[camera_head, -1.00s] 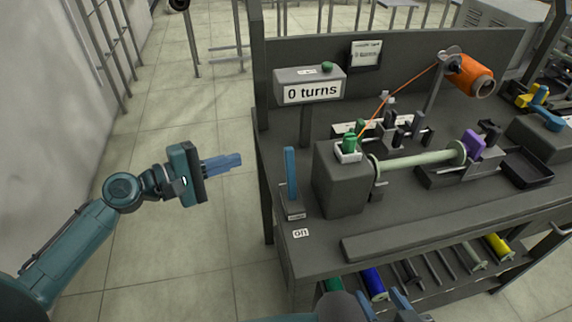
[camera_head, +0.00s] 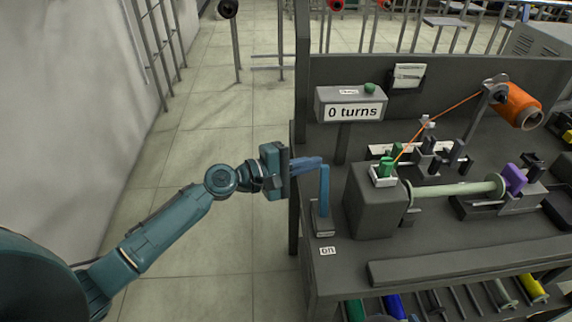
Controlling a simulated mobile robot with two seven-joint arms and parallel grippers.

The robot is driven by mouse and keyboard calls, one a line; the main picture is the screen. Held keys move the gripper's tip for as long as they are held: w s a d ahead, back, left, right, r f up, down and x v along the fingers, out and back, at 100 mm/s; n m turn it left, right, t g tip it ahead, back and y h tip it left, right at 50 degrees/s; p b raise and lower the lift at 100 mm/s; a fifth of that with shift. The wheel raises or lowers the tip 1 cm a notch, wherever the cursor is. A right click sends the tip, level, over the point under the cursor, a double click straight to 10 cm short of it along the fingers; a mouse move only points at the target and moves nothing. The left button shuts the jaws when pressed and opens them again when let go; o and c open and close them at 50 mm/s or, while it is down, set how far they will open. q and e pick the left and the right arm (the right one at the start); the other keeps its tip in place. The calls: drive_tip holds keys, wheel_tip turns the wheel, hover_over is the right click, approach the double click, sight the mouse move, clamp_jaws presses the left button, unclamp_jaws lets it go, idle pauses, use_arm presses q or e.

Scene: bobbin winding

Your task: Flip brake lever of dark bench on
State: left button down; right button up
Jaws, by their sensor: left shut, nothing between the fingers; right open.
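The brake lever (camera_head: 324,192) is a blue upright bar on a small dark base (camera_head: 322,225) at the left end of the dark bench (camera_head: 345,255). A small white label (camera_head: 327,251) lies in front of it, its text hard to read. My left gripper (camera_head: 318,162) comes in from the left with its blue fingers shut and empty. Its fingertips are at the top of the lever on the left side; I cannot tell whether they touch. My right gripper is not clearly visible.
Right of the lever stands a dark block (camera_head: 376,205) with a green knob (camera_head: 386,166) and a pale horizontal bobbin (camera_head: 455,194). A counter (camera_head: 351,106) reads "0 turns". An orange spool (camera_head: 519,106) feeds orange thread. Open floor (camera_head: 235,225) lies left of the bench.

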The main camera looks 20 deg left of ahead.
sight(324, 193)
use_arm(q)
drive_tip(key=s, duration=0.1)
drive_tip(key=s+p, duration=0.1)
drive_tip(key=s+d+r, duration=0.1)
drive_tip(key=shift+s+r, duration=0.1)
drive_tip(key=shift+s, duration=0.2)
drive_tip(key=shift+d, duration=0.1)
